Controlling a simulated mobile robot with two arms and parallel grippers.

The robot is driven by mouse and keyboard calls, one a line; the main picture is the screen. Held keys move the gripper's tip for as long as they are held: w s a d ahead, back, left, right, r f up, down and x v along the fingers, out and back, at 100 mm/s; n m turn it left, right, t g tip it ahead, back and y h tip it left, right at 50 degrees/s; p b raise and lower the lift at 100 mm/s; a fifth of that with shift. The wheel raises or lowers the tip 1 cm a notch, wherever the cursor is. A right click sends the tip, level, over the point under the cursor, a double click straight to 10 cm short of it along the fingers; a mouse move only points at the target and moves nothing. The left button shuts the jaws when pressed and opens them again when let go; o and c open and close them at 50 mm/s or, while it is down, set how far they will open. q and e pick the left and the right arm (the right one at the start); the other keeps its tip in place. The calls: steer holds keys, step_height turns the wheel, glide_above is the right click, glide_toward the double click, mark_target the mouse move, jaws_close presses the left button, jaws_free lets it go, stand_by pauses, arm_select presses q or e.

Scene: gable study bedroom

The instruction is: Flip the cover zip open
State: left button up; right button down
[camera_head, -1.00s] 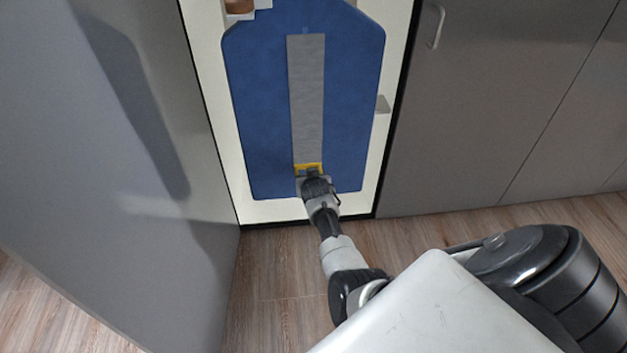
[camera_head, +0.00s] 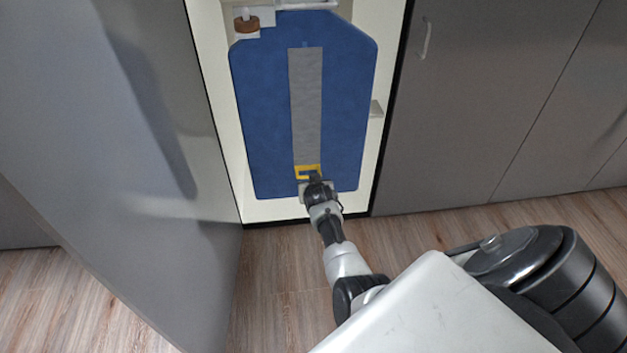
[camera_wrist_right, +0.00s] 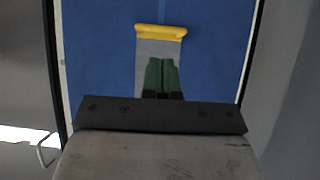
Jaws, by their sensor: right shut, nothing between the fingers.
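The blue cover (camera_head: 350,110) hangs upright in the open cabinet. A grey zip strip (camera_head: 305,105) runs down its middle from near the top. A yellow pull (camera_head: 301,170) sits at the strip's lower end; it also shows in the right wrist view as a yellow bar (camera_wrist_right: 160,31) across the grey strip (camera_wrist_right: 150,48). My right gripper (camera_head: 314,178) is at the pull, low on the cover. In the right wrist view its green fingers (camera_wrist_right: 161,74) are together and empty, over the strip and apart from the yellow bar in the picture. Contact cannot be told. My left gripper is out of view.
An open grey door (camera_head: 130,150) stands at the left, and a closed grey door with a handle (camera_head: 426,38) is at the right. A brown round item (camera_head: 247,25) is at the cabinet's upper left. Wooden floor (camera_head: 285,270) lies in front.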

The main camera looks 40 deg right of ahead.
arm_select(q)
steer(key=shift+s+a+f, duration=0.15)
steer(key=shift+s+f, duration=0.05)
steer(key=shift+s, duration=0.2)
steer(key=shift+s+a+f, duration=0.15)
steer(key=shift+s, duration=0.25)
arm_select(e)
steer(key=shift+s+a+r, duration=0.1)
steer(key=shift+s+r, duration=0.05)
steer(key=shift+s, duration=0.05)
